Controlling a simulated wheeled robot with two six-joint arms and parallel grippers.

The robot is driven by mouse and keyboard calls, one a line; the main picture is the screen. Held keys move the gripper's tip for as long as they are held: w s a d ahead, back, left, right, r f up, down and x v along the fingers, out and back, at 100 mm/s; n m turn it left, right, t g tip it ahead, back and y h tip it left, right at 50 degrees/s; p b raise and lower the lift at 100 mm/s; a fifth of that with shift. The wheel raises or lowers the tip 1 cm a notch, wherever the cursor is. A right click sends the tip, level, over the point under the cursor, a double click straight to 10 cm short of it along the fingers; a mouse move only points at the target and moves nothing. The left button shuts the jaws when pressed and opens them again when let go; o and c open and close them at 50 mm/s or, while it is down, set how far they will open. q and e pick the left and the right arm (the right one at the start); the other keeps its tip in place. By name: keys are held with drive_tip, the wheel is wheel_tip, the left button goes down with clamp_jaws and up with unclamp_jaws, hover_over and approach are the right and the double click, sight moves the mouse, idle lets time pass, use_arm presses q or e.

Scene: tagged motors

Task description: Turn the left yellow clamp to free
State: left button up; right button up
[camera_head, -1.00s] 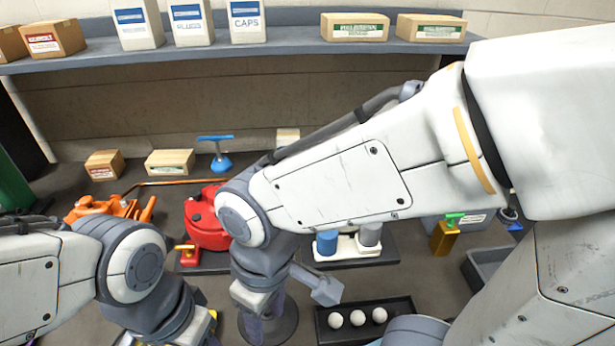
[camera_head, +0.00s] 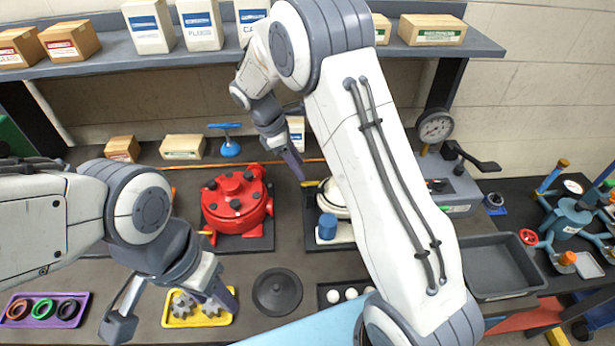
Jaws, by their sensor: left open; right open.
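A red motor (camera_head: 236,199) stands on a dark base in the middle of the bench. At its left front edge a small orange-yellow clamp handle (camera_head: 207,234) shows, partly hidden by the motor and my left wrist; its exact setting cannot be told. My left gripper (camera_head: 222,297) is open over the yellow tray of gears, in front of the clamp and apart from it. My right gripper (camera_head: 295,166) is open and raised, to the right of the red motor and apart from it. A yellow part (camera_head: 311,183) shows beside my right arm, mostly hidden.
A yellow tray (camera_head: 170,322) with grey gears, a dark round disc (camera_head: 277,292) and a purple tray (camera_head: 83,317) of rings lie in front. A blue-topped part (camera_head: 327,226) stands right of the motor. A grey bin (camera_head: 535,275) and gauge unit (camera_head: 441,165) are at right.

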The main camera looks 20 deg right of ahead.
sight(312, 187)
drive_tip(key=p+x, duration=0.1)
drive_tip(key=x, duration=0.6)
clamp_jaws()
